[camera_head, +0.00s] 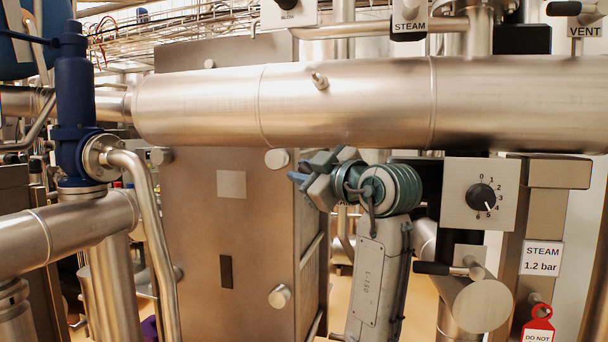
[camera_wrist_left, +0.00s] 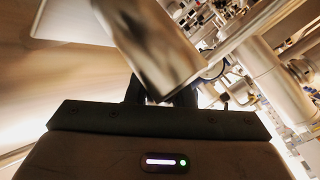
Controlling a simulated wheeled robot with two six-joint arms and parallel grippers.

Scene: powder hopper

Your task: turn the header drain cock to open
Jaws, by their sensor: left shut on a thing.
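My left gripper (camera_head: 318,180) is just under the big horizontal steel header pipe (camera_head: 350,100), with its wrist to the right and its fingers toward the left and back. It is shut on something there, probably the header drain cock. The cock is hidden behind the gripper in the head view, so I cannot read its handle position. In the left wrist view, the dark fingers (camera_wrist_left: 160,95) reach up to a shiny metal cylinder (camera_wrist_left: 150,45), which covers their tips. My right gripper is in neither view.
A large steel cabinet (camera_head: 215,240) stands left of my arm. To the right are a dial panel (camera_head: 480,195), a black-handled lever valve (camera_head: 485,305) and a red tag (camera_head: 539,322). A blue valve (camera_head: 75,110) and pipes fill the left. Free room around my gripper is tight.

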